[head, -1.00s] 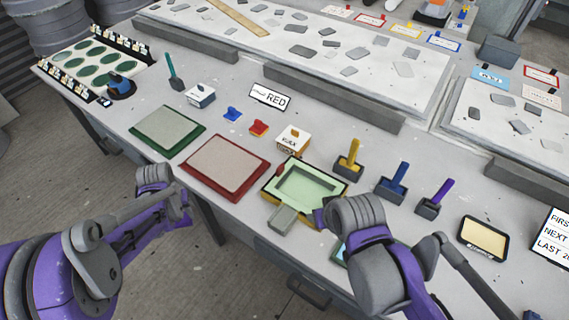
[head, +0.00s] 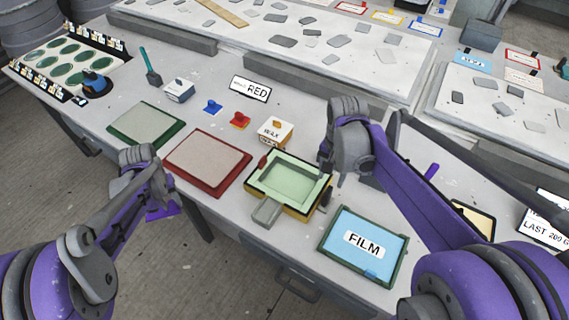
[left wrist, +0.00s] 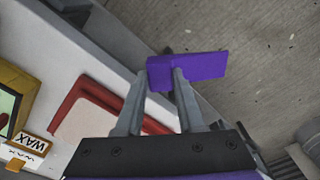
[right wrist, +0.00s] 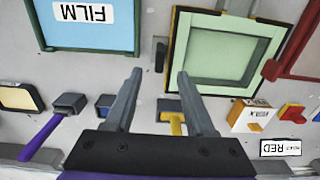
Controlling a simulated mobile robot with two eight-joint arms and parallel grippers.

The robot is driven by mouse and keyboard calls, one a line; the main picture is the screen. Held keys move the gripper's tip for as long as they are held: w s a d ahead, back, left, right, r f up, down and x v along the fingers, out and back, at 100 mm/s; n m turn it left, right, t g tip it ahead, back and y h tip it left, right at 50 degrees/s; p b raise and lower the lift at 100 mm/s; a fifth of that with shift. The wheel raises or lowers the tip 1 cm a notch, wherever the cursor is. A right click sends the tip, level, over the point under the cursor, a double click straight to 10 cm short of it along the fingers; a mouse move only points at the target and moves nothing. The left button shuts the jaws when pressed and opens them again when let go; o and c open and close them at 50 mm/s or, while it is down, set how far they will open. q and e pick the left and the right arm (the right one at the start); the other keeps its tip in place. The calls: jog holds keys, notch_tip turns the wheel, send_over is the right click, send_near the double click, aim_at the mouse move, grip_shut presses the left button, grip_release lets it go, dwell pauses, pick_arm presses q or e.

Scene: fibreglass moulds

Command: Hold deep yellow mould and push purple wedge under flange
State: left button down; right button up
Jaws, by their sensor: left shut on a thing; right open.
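The deep yellow mould (head: 308,213) has a yellow body, dark rim and pale green inside. It sits near the table's front edge, and a grey tab (head: 268,212) sticks out of its front. The right wrist view shows its rim (right wrist: 180,60) at upper right. The purple wedge (left wrist: 205,66) is in my left gripper (left wrist: 162,72), which is shut on it. In the head view the wedge (head: 163,212) hangs off the table's front, well left of the mould. My right gripper (right wrist: 157,76) is open and empty, near the mould's right side. A small dark upright piece (right wrist: 160,55) shows between its fingers.
A blue FILM tray (head: 375,268) lies right of the mould. A red-framed panel (head: 208,160) and a green-framed panel (head: 147,123) lie left. A WAX box (head: 275,130) stands behind. Handled tools, one purple-handled (right wrist: 38,140), stand behind the right gripper.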

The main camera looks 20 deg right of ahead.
aim_at(328, 192)
notch_tip(328, 192, down, 8)
jog(key=shift+f+b, duration=0.2)
jog(key=shift+b, duration=0.15)
grip_shut()
dwell(2.3)
